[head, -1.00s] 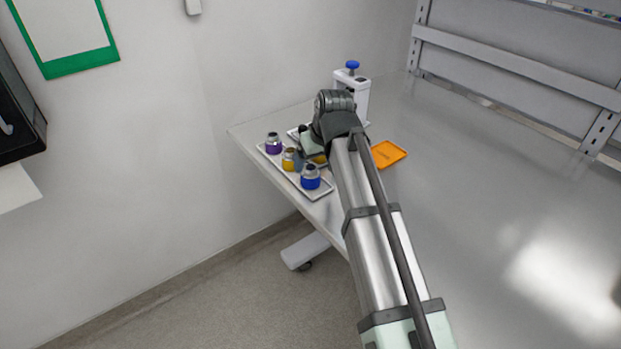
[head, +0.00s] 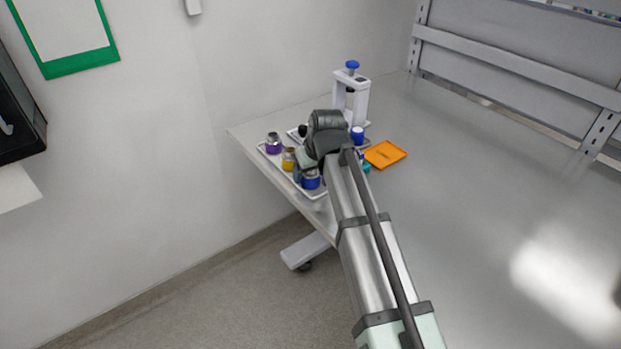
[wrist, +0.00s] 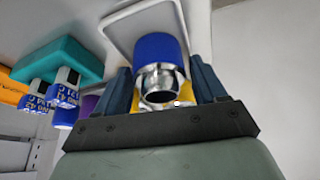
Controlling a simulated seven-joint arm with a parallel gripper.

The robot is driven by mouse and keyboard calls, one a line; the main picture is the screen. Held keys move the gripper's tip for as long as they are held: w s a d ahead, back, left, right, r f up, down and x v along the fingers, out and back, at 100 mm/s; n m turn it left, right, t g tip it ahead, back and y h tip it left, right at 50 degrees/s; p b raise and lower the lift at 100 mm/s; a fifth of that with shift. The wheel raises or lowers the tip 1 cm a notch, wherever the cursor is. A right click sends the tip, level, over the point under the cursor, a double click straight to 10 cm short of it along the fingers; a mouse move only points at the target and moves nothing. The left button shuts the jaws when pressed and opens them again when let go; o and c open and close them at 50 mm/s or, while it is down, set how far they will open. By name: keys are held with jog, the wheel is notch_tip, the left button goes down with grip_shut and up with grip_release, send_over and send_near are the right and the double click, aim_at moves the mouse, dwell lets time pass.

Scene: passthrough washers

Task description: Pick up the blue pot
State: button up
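The blue pot (head: 311,181), with a grey metal neck, stands at the near end of a long white tray (head: 322,194) holding pots. My gripper (head: 304,166) is over that end of the tray and partly covers the pot. In the wrist view the blue pot (wrist: 161,52) shows between my two dark blue fingers, with its metal neck toward me. My gripper (wrist: 163,78) is open, with one finger on each side of the pot. I cannot tell whether either finger touches it.
A yellow pot (head: 289,160) and a purple pot (head: 273,144) stand farther along the tray. A white press with a blue knob (head: 352,65) stands behind. An orange tray (head: 385,154) lies to the right. The bench is clear farther right.

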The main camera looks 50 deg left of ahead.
jog(key=c, duration=0.9)
jog(key=shift+c, duration=0.2)
notch_tip(320, 180, up, 9)
jog(key=w+a+r, duration=0.2)
jog(key=w+a, duration=1.7)
jog(key=shift+w+r, duration=0.15)
jog(key=shift+w, duration=0.2)
